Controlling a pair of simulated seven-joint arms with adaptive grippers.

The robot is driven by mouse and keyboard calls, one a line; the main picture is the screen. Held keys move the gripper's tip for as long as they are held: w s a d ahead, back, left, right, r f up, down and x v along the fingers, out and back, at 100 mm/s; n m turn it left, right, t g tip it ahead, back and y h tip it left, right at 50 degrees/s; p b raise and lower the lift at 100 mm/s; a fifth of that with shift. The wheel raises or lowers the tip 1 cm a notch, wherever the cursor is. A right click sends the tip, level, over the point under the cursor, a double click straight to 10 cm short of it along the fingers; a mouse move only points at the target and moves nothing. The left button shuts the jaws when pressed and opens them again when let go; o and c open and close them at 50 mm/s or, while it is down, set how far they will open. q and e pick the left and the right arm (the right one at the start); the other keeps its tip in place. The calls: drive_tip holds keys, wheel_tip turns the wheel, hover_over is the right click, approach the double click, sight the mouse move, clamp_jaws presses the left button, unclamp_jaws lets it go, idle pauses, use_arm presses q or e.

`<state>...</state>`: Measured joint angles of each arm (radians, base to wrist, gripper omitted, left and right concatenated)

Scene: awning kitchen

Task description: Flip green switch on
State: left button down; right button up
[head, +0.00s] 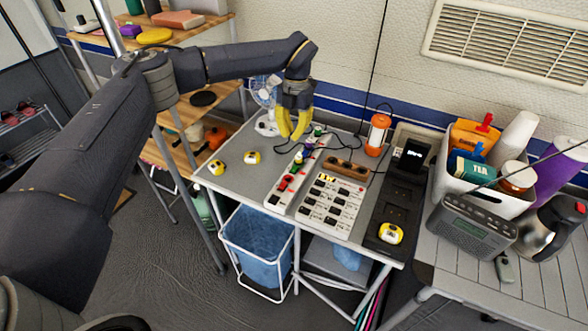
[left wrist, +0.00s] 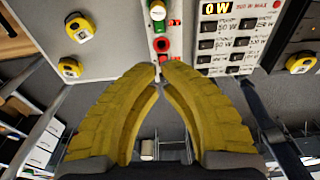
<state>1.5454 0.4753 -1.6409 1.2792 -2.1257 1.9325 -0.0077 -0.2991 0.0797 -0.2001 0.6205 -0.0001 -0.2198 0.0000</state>
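The long white switch strip (head: 303,166) lies on the grey table left of a panel of labelled black switches (head: 332,200). My left gripper (head: 293,138) hangs above the table near the strip's far end, yellow fingers pointing down. Whether the switch is on cannot be told. My right gripper is out of view.
Yellow tape measures (head: 216,167) lie on the table's left, and another (head: 390,232) lies at its right. A fan (head: 265,105) and an orange lantern (head: 377,135) stand at the back. A brown power strip (head: 346,168) and dark cables lie behind the switch panel.

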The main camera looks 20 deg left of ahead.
sight(290, 175)
use_arm(q)
drive_tip(key=shift+f, duration=0.1)
drive_tip(key=f, duration=0.4)
drive_tip(key=s+f, duration=0.1)
drive_tip(key=f, duration=0.8)
drive_tip(key=shift+s+a+f, duration=0.15)
drive_tip(key=shift+s+f, duration=0.2)
